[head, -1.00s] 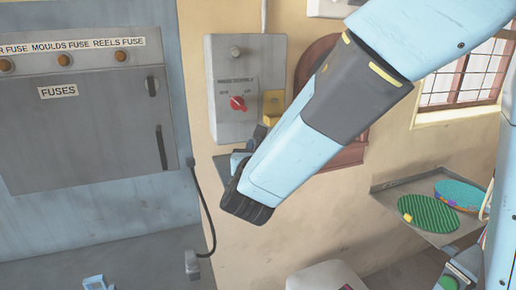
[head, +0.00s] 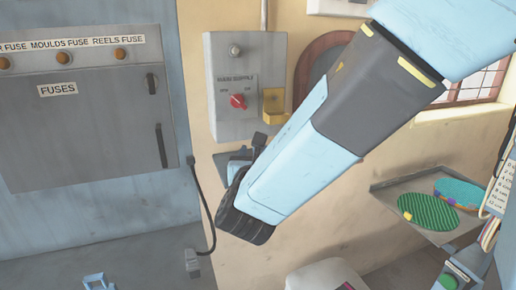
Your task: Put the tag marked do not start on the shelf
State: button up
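No tag marked do not start can be made out in the head view. My gripper (head: 259,141) is largely hidden behind my forearm; only a small dark part shows near the shelf, just below the box. Whether it is open or shut, or holds anything, cannot be seen.
The grey main supply box (head: 234,75) has a red rotary switch (head: 238,101) and a yellow bracket (head: 274,105) at its right. A fuse cabinet (head: 80,110) stands left. A tray (head: 395,190) with round green and teal plates is at right, below the window.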

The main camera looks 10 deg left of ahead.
jog(key=s+d, duration=0.1)
jog(key=s, duration=0.6)
jog(key=shift+d, duration=0.15)
jog(key=w+d+m+g+h, duration=0.1)
jog(key=d+m+g+h, duration=0.45)
jog(key=d+m, duration=0.6)
jog(key=w+d+m+g+h, duration=0.2)
jog(key=d+m+g+h, duration=0.35)
jog(key=d, duration=1.05)
jog(key=s+d+r+m+y, duration=0.1)
jog(key=s+d+m+y, duration=0.2)
jog(key=m, duration=0.7)
jog(key=s+d+r+m+g+y, duration=0.1)
jog(key=s+d+m+y, duration=0.3)
jog(key=m, duration=0.6)
jog(key=shift+s+d+r+m+y, duration=0.15)
jog(key=shift+s+r+m+y, duration=0.2)
jog(key=shift+s+y, duration=0.35)
